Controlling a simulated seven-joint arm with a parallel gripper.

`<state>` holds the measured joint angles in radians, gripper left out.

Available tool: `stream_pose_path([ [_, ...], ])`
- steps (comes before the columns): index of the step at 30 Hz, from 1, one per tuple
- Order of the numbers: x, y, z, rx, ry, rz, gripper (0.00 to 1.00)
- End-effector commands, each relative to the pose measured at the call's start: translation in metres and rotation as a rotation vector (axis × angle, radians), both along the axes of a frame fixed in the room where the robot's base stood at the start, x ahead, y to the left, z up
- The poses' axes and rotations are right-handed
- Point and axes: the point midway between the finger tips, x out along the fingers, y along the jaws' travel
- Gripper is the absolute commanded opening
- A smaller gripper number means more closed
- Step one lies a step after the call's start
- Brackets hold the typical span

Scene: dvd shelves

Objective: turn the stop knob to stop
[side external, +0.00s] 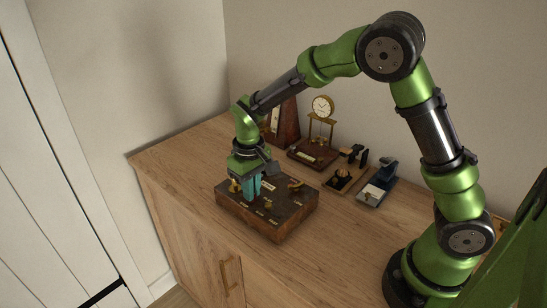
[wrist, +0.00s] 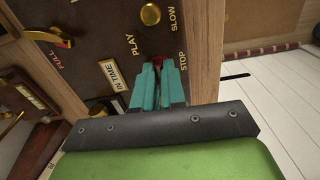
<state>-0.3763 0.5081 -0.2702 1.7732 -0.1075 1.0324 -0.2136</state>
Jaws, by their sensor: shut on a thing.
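The brown wooden control box (side external: 244,211) sits on the cabinet top, with small brass fittings and labels on its upper face. My gripper (side external: 251,196) points down onto the box's left part. In the wrist view, the teal fingers of my gripper (wrist: 158,80) are close together beside the STOP label (wrist: 183,62), with the PLAY label (wrist: 132,46) on the other side. They are shut on the stop knob (wrist: 157,62); only a small dark reddish bit of it shows between them. The rest is hidden, so I cannot tell which way it points.
In the wrist view, a round brass knob (wrist: 150,14) is near SLOW and a brass lever (wrist: 46,37) is near FULL. A gold clock (side external: 322,107), a metronome (side external: 282,122) and small desk pieces (side external: 377,187) stand behind the box. The cabinet top (side external: 335,240) is clear at front right.

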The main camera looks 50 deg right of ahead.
Motion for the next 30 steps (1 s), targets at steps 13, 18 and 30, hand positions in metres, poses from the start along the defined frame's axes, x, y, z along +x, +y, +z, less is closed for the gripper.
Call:
stream_pose_path([
  [13,0.0004,0.0001,0.0012,0.001,-0.002,-0.423,0.0],
  [18,0.0006,-0.0001,0.0013,0.001,-0.002,-0.586,0.0],
  [30,0.0007,0.0001,0.0015,0.001,-0.003,-0.965,0.0],
])
